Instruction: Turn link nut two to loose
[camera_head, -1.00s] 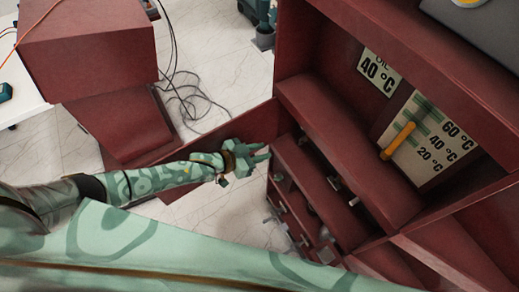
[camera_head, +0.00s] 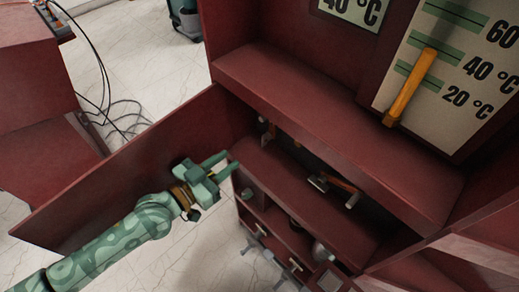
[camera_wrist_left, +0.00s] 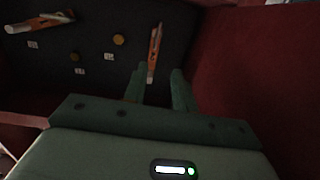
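My left gripper (camera_head: 226,164) is at the open front of the red cabinet, left of its recessed compartment. Its two fingers are apart with nothing between them. In the left wrist view the open fingers (camera_wrist_left: 158,82) point at a dark panel (camera_wrist_left: 90,65) inside. An orange-and-metal bar (camera_wrist_left: 155,50) stands just beyond the fingertips. A second bar (camera_wrist_left: 40,21) is at upper left. Two small round yellowish nuts (camera_wrist_left: 118,39) (camera_wrist_left: 75,57) sit on the panel near small white labels. I cannot tell which is link nut two. My right gripper is not in view.
The red cabinet shelf (camera_head: 330,130) overhangs the compartment. An open red door (camera_head: 130,165) stands behind my left arm. A thermometer panel (camera_head: 445,75) with a yellow pointer is above. Black cables (camera_head: 110,115) lie on the floor at left.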

